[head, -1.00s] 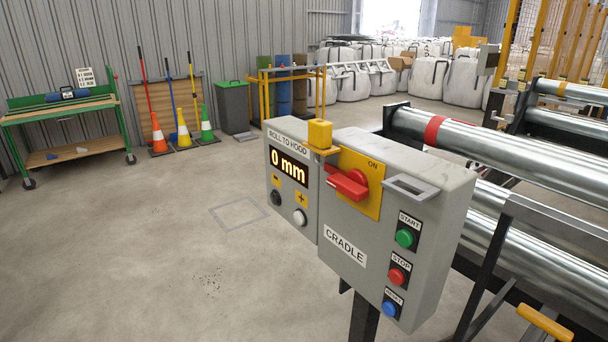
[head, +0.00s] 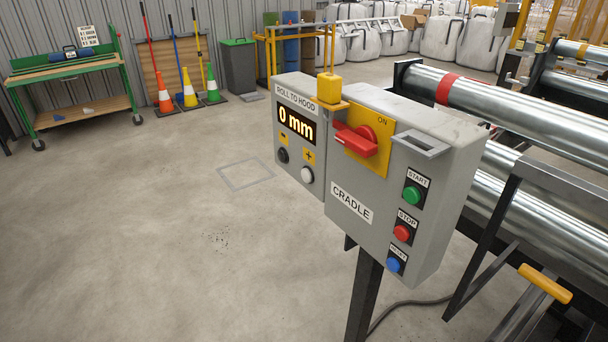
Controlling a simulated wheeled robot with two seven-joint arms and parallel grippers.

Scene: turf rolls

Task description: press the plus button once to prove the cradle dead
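The grey control box (head: 455,150) labelled CRADLE stands on a dark post. Its left part, labelled ROLL TO HOOD, has a display (head: 297,126) reading 0 mm. Below the display are a black button under a minus sign and the white plus button (head: 307,175) under a plus sign. A red rotary switch (head: 358,140) sits on a yellow plate, with ON at the plate's upper right. Green START (head: 412,196), red STOP (head: 402,232) and blue RESET (head: 394,265) buttons run down the right side. Neither of my grippers is in view.
Steel rollers (head: 530,120) and a dark frame with a yellow handle (head: 545,283) lie right of the box. A yellow block (head: 329,88) sits on top of it. Cones (head: 188,92) and a green workbench (head: 75,75) stand at the back left. The floor left of the box is clear.

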